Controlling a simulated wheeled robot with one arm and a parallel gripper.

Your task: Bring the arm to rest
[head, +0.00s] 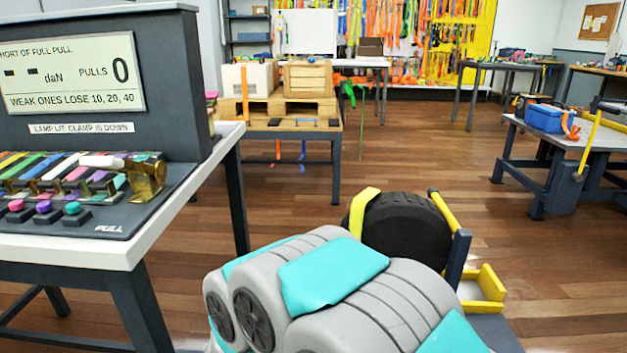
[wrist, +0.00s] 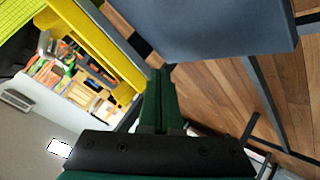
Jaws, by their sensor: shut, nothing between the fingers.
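My gripper (wrist: 161,74) shows in the wrist view as two dark green fingers above a black mount. The fingers are together with nothing between them, and they point up the picture. They are clear of anything I can make out, though a dark blue-grey panel (wrist: 220,28) is close beyond them at the upper right. In the head view, grey and teal parts of my arm fill the bottom middle; the gripper itself is not seen there.
A bench with a display console (head: 70,75), straps and coloured buttons stands at the left. A black wheel (head: 405,232) with a yellow strap is just beyond my arm. A pallet table (head: 285,130) is behind; a bench with a blue box (head: 545,117) is right. Wooden floor (head: 455,165) is open between.

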